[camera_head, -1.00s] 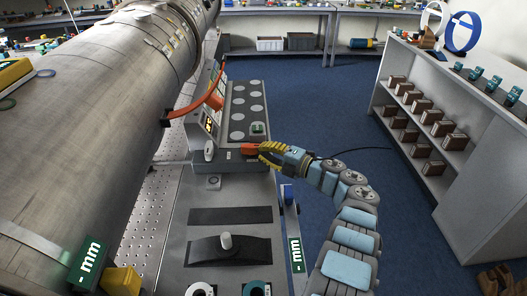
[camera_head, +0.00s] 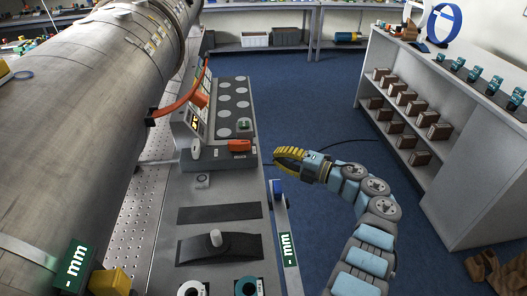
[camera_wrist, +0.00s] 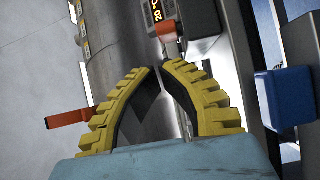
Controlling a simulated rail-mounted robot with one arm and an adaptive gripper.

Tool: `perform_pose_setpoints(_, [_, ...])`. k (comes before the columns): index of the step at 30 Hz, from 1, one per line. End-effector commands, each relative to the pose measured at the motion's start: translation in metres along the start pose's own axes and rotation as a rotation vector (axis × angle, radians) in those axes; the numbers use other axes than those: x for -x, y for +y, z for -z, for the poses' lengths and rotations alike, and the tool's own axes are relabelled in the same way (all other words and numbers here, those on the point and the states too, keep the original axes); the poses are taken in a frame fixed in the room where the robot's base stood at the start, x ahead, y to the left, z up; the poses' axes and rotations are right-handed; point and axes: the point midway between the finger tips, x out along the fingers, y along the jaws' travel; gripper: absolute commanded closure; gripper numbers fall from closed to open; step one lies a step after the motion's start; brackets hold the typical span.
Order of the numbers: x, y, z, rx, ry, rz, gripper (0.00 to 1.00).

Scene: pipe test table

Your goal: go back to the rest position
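My gripper (camera_head: 276,158) has yellow ribbed fingers. In the head view it hangs in free air to the right of the grey test console, over the blue floor. In the wrist view the fingertips (camera_wrist: 161,66) curve in and almost meet, with a narrow gap and nothing held between them. An orange piece (camera_head: 238,146) sits at the front right of the console (camera_head: 222,156), apart from my gripper. No task object is named.
A large metal pipe (camera_head: 85,120) fills the left side. An orange hose (camera_head: 182,100) bends from it. A bench (camera_head: 215,262) with black pads lies in front. A white shelf (camera_head: 455,190) with several brown boxes stands right.

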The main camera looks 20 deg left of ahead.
Motion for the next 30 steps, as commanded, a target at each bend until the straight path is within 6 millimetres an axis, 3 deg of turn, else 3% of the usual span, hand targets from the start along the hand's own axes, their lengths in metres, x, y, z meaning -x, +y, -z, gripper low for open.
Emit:
perform_pose_setpoints(6, [0.023, 0.000, 0.000, 0.000, -0.001, 0.001, 1.00])
perform_pose_setpoints(14, [0.028, 0.004, 0.000, 0.000, 0.001, 0.000, 1.00])
perform_pose_setpoints(23, [0.028, 0.059, 0.000, 0.001, 0.000, 0.000, 1.00])
perform_pose_setpoints(30, [0.028, 0.087, 0.000, 0.000, 0.000, 0.000, 1.00])
